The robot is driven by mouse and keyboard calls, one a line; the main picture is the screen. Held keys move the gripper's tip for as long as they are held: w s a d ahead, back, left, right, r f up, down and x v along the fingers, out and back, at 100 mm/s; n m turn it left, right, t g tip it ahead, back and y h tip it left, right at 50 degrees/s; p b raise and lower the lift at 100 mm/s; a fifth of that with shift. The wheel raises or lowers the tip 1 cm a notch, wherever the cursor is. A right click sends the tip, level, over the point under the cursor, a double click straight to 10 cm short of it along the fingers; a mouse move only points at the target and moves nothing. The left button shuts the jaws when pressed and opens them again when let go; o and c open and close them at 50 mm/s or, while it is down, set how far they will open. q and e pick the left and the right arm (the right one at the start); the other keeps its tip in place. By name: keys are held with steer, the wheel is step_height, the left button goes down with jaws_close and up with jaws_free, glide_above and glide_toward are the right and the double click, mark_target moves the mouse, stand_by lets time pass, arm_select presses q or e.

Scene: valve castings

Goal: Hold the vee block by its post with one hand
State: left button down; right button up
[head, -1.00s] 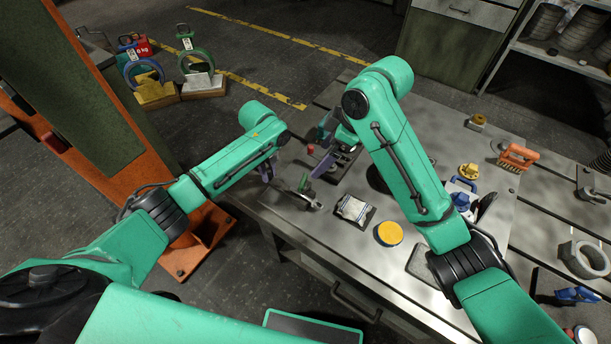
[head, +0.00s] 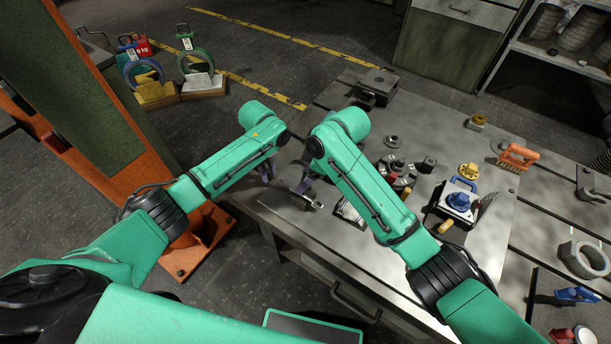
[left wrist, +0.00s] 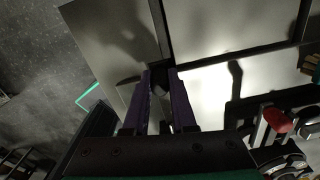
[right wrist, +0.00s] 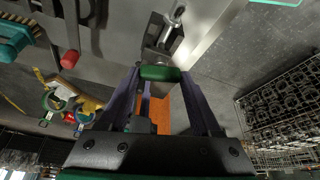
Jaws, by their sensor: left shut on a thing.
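My left gripper (head: 268,170) is above the bench's near-left corner. In the left wrist view its purple fingers (left wrist: 160,78) are close together, shut on a small grey piece (left wrist: 161,92), which I take to be the vee block's post. The rest of the block is mostly hidden and its shape is unclear. My right gripper (right wrist: 160,82) has its fingers wide apart on either side of a green bar handle (right wrist: 160,73). I cannot tell whether they touch it. The handle belongs to a metal clamp-like fitting (right wrist: 164,34) at the bench edge.
A dark block fixture (head: 378,84) stands at the back of the bench (head: 440,100). Several small round parts lie around mid-bench.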

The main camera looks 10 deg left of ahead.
steer(key=shift+m, duration=0.3)
steer(key=shift+c, duration=0.2)
steer(key=m+t, duration=0.1)
steer(key=m, duration=0.1)
steer(key=m+t, duration=0.1)
steer(key=m, duration=0.1)
steer(key=shift+s+h, duration=0.1)
steer(key=shift+h, duration=0.2)
steer(key=m+t+h, duration=0.1)
steer(key=m, duration=0.3)
steer(key=shift+a+m, duration=0.1)
steer(key=shift+m, duration=0.2)
steer(key=o, duration=1.4)
steer(key=shift+s, duration=0.1)
steer(key=v, duration=1.2)
steer(key=shift+a, duration=0.15)
